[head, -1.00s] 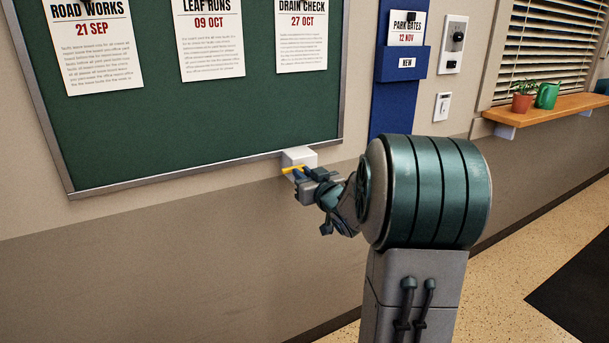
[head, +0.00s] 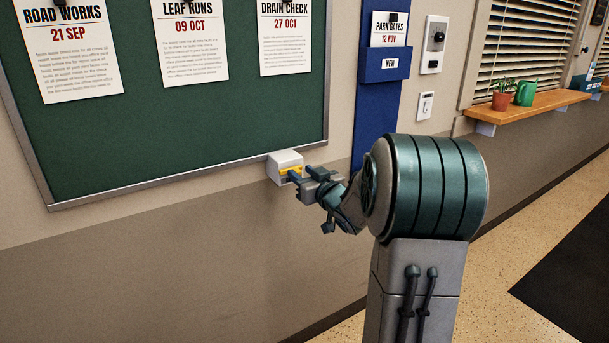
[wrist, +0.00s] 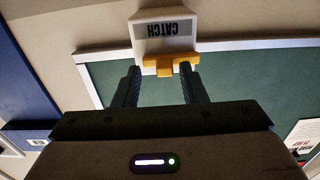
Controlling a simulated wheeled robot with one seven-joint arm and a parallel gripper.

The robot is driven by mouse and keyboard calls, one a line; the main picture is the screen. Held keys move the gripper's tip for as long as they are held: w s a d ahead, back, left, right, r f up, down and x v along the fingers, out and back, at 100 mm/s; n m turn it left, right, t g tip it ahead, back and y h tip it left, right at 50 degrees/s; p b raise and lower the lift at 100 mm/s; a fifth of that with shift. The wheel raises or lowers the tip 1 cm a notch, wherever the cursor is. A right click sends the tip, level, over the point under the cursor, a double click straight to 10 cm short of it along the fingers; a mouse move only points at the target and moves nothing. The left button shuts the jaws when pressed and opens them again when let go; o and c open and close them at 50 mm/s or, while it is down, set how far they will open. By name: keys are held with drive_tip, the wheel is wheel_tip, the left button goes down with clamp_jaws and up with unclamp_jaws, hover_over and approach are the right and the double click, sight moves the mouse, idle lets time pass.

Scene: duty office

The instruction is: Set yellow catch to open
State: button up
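A white box (head: 284,164) is fixed to the wall just below the green board's lower right edge. In the wrist view this box (wrist: 163,35) bears an upside-down CATCH label. The yellow catch (head: 291,170) is on the box's lower front; in the wrist view the catch (wrist: 165,65) is a crossbar with a short tab in its middle. My gripper (head: 292,175) is at the catch, its fingers apart. In the wrist view the tab lies between my fingertips (wrist: 160,70), with gaps beside it. I cannot tell whether a finger touches the crossbar.
The green notice board (head: 180,120) with several posters is above the box. To the right are a blue panel (head: 372,110), a wall switch (head: 425,105) and a wooden shelf (head: 535,110) with a plant and a green watering can. The wall below the board is bare.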

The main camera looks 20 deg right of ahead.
drive_tip(key=shift+s, duration=0.1)
drive_tip(key=s+d, duration=0.1)
drive_tip(key=s, duration=1.2)
drive_tip(key=shift+s+d, duration=0.3)
drive_tip(key=shift+p, duration=0.3)
drive_tip(key=s+a+r+g+h+p, duration=0.1)
drive_tip(key=s+a+r+g+p, duration=0.1)
drive_tip(key=s+a+g+p, duration=0.4)
drive_tip(key=s+a+r+m+g+h+p, duration=0.1)
drive_tip(key=s+a+r+g+p, duration=0.1)
drive_tip(key=s+a+g+p, duration=0.5)
drive_tip(key=s+a+g, duration=0.2)
drive_tip(key=s+a, duration=0.3)
drive_tip(key=s, duration=0.2)
drive_tip(key=shift+a+r+m, duration=0.15)
drive_tip(key=shift+a+m, duration=0.15)
drive_tip(key=shift+a, duration=0.1)
